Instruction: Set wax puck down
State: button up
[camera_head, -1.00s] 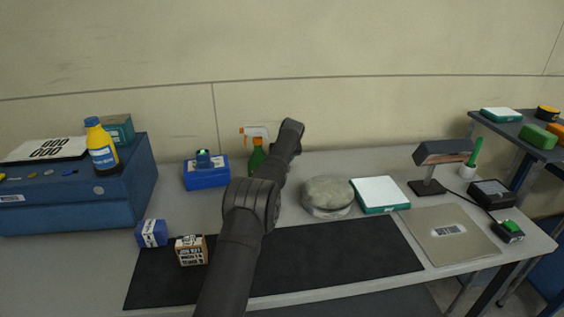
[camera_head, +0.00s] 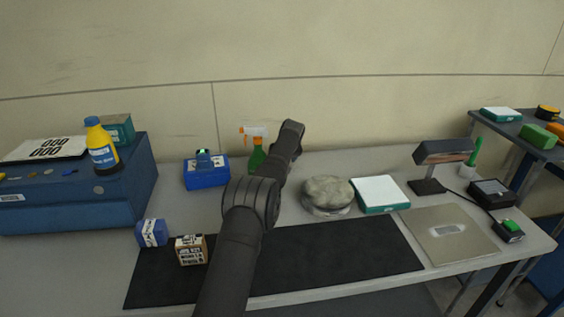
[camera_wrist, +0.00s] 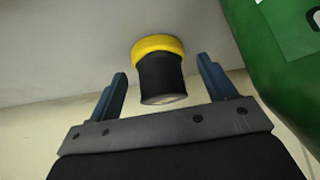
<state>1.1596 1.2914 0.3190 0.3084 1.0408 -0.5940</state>
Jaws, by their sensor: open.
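A short black cylinder with a yellow band, which looks like the wax puck (camera_wrist: 160,78), shows in the wrist view. Its yellow end is by the pale grey surface and its black end faces my gripper. My gripper (camera_wrist: 163,66) is open, with one blue finger on each side of the puck and a visible gap on both sides. I cannot tell whether the puck rests fully on the surface. In the head view my arm hides the gripper and this puck.
A green spray bottle (camera_head: 257,157) stands close behind my arm; its green body (camera_wrist: 285,60) fills the wrist view's right. A blue box (camera_head: 206,175) is left of my arm, a grey round pad (camera_head: 327,193) right. The black mat (camera_head: 350,255) is mostly clear.

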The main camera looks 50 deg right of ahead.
jog(key=v, duration=1.1)
jog(key=shift+r, duration=0.25)
jog(key=shift+f, duration=0.1)
jog(key=x, duration=1.2)
jog(key=shift+f, duration=0.15)
jog(key=shift+s+r, duration=0.1)
jog(key=shift+r, duration=0.1)
